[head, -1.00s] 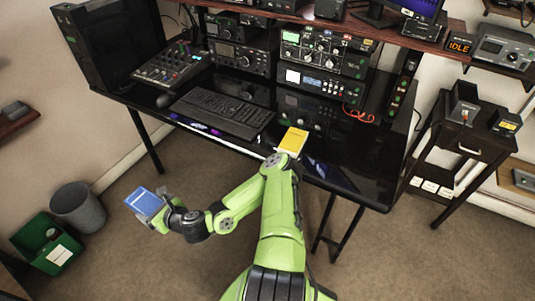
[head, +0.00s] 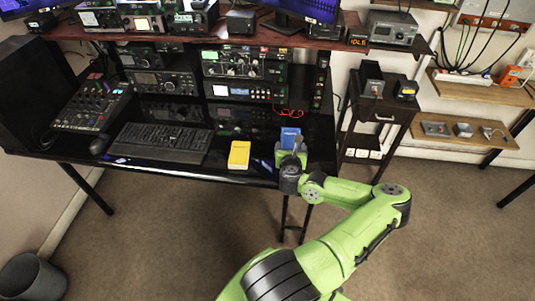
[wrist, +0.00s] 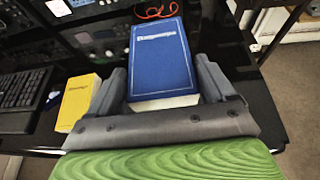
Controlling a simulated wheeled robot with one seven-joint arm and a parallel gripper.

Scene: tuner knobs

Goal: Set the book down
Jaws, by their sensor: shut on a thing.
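The blue book (head: 290,138) is held at the front right part of the black desk (head: 230,190). My gripper (head: 291,152) is shut on it. In the wrist view the blue book (wrist: 159,50) stands between the two grey fingers of my gripper (wrist: 162,92), its titled cover facing the camera and its pale page edge toward my palm. I cannot tell whether the book touches the desk top. A yellow book (head: 239,155) lies on the desk to the left of the blue one, apart from it; it also shows in the wrist view (wrist: 77,103).
A keyboard (head: 160,143), mouse (head: 100,144) and mixer (head: 92,106) occupy the desk's left side. Stacked radio units (head: 245,75) stand behind, with an orange-red cable (head: 289,113) near the book. A dark side table (head: 380,110) stands to the right. Some glossy desk top around the books is clear.

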